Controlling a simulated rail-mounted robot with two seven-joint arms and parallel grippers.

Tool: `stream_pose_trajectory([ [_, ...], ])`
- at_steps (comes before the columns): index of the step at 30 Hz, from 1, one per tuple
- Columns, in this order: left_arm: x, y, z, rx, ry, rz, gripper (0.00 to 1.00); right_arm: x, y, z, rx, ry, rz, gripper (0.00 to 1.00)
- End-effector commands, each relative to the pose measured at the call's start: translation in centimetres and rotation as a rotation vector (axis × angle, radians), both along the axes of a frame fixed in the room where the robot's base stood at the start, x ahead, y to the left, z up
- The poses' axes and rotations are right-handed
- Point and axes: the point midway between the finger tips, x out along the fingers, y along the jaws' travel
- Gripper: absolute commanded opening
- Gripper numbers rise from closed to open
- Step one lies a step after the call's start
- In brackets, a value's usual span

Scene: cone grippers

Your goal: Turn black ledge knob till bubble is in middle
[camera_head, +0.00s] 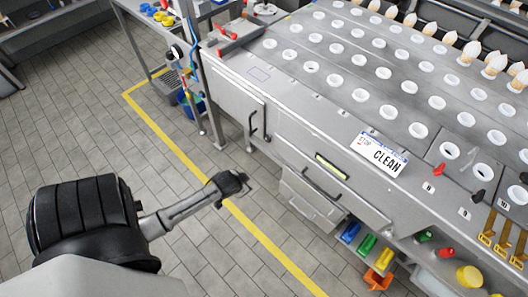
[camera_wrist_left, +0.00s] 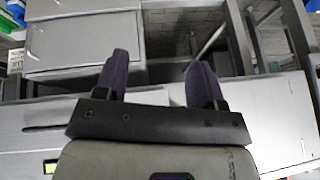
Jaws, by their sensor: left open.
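A yellow-green bubble level (camera_head: 331,167) lies on the front of the grey machine; its bubble is too small to make out. A small yellow-green patch, probably the same level (camera_wrist_left: 50,167), shows at the lower left of the left wrist view. A black knob-like part (camera_head: 523,178) is at the right edge of the head view; I cannot tell if it is the ledge knob. My left gripper (camera_head: 236,184) is over the floor, left of the machine and apart from it. In the left wrist view its two fingers (camera_wrist_left: 158,82) are spread with nothing between them. My right gripper is not seen.
The machine top (camera_head: 310,110) has rows of white-rimmed holes, some holding cones, and a CLEAN sign (camera_head: 380,154). Black handles (camera_head: 320,185) stick out from its front. Coloured bins (camera_head: 366,245) sit below. Tiled floor around my left arm is free.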

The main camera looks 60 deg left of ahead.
Motion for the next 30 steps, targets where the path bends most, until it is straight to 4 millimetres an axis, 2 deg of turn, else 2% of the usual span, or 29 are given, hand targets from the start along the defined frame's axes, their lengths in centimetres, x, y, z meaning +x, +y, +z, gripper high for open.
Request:
stream_pose_trajectory([
  [1,0.0,1.7,-1.7,0.0,-0.056,0.031,0.63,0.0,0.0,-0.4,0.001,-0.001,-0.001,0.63],
  [3,0.2,3.5,-2.4,-0.002,-0.153,0.065,0.63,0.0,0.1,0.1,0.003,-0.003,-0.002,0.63],
  [6,0.3,5.6,-3.4,-0.008,-0.305,0.108,0.63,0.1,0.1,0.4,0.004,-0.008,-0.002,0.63],
  [10,0.6,7.1,-3.4,-0.021,-0.518,0.143,0.63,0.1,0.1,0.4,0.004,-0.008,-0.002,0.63],
  [14,1.2,7.5,-2.0,-0.04,-0.733,0.147,0.63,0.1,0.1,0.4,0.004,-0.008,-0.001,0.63],
  [21,2.6,7.1,2.6,-0.08,-1.061,0.117,0.63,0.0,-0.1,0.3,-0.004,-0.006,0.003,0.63],
  [25,2.8,6.9,4.0,-0.098,-1.149,0.106,0.63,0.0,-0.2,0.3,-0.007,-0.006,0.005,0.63],
  [30,3.7,7.1,4.3,-0.123,-1.178,0.114,0.63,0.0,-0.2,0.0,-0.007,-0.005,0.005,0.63],
])
